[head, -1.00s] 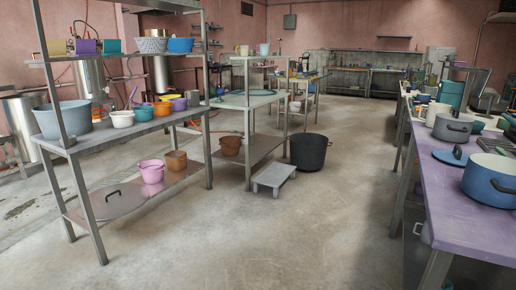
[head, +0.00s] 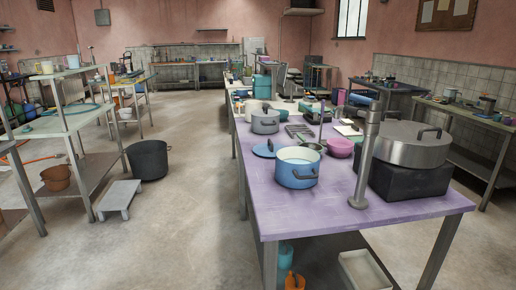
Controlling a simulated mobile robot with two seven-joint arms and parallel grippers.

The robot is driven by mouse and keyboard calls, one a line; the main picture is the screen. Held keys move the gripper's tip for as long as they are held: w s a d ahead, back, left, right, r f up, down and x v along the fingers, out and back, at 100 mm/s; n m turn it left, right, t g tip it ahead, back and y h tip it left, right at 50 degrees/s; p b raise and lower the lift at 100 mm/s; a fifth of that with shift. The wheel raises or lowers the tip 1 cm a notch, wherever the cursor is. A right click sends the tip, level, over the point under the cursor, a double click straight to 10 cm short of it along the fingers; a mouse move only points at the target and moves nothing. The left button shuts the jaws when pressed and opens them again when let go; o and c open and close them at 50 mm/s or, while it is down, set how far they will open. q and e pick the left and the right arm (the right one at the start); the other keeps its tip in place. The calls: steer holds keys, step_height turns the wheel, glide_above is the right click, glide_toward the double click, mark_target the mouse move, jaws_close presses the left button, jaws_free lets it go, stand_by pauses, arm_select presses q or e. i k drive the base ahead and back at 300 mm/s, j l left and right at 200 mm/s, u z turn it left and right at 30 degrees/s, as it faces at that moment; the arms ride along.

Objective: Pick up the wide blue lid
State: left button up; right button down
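A wide blue lid (head: 268,149) with a dark handle lies on the purple-topped table (head: 262,205), near its left edge. It is just behind and left of an open blue pot (head: 297,168) with a pale inside, which hides part of it or stands close against it; I cannot tell if they touch. Neither of my grippers shows in the head view.
A grey lidded pot (head: 265,122) stands behind the lid. A grey post (head: 367,155) and a large steel pot (head: 411,145) stand to the right. A low grey stool (head: 119,196) and a black bin (head: 148,160) are on the floor left of the table. The aisle between is clear.

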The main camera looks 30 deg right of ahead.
mark_target(269, 149)
steer(key=z, duration=1.6)
steer(key=i+j+z, duration=0.1)
steer(key=z, duration=0.3)
steer(key=j+z, duration=0.15)
steer(key=z, duration=0.2)
steer(key=j+z, duration=0.45)
steer(key=j, duration=0.3)
steer(key=j+z, duration=0.5)
steer(key=j, duration=0.25)
steer(key=k+j+z, duration=0.1)
steer(key=j, duration=0.3)
steer(key=k+j, duration=0.1)
steer(key=j, duration=0.3)
steer(key=k+j+z, duration=0.15)
steer(key=j, duration=0.6)
steer(key=k+z, duration=0.05)
